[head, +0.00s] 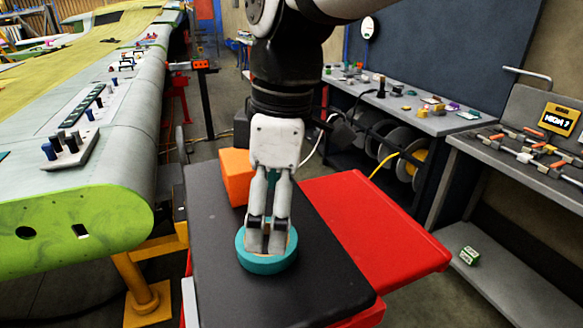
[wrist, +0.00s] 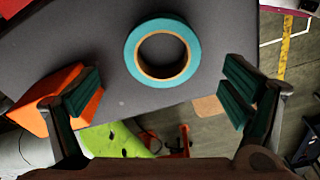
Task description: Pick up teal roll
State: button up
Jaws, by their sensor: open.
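The teal roll (head: 267,265) lies flat on the dark top of the cart, near its front edge. In the wrist view the roll (wrist: 135,53) is a whole teal ring with a tan inner core, and the dark surface shows through its hole. My gripper (head: 268,243) points down over the roll and hides part of its back and middle in the head view. In the wrist view my gripper (wrist: 161,92) is open and empty, its dark green pads wide apart. The roll shows above the line between the pads, centred between them sideways. No contact is visible.
An orange block (head: 238,172) stands on the cart top (head: 222,285) behind and left of the roll. It shows beside the left finger in the wrist view (wrist: 40,98). A red tray (head: 375,225) juts out right. The green-edged wing (head: 90,225) is left.

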aim_at(266, 250)
jog(key=f, duration=0.4)
jog(key=shift+s+a+f, duration=0.15)
jog(key=shift+a+f, duration=0.1)
jog(key=shift+f, duration=0.15)
jog(key=c, duration=1.3)
